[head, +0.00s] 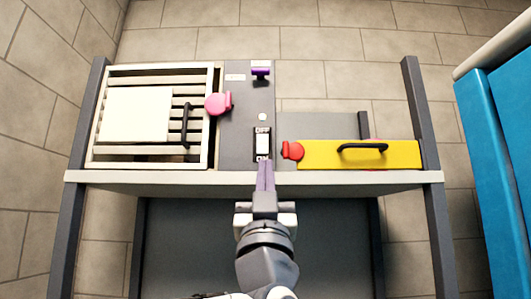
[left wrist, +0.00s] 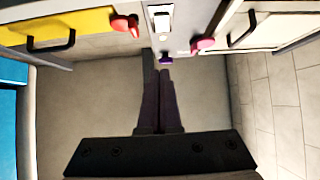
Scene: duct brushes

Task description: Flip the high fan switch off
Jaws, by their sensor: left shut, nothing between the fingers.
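The fan switch (head: 262,143) is a small black-framed rocker with a white face on the grey middle panel. Its label reads OFF at the top and ON at the bottom. It also shows at the top of the left wrist view (left wrist: 160,20). Which way the rocker is tipped is too small to tell. My left gripper (head: 265,165) is shut and empty, its purple fingers pointing at the panel just below the switch. In the left wrist view its fingers (left wrist: 158,76) lie together, below the switch. I cannot tell whether they touch the panel. My right gripper is not in view.
A slatted cream frame with a white panel (head: 133,114) and pink knob (head: 218,103) is on the left. A yellow panel (head: 320,154) with black handle and red knob (head: 292,150) is on the right. A purple knob (head: 261,72) sits above the switch. A blue object (head: 497,150) stands far right.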

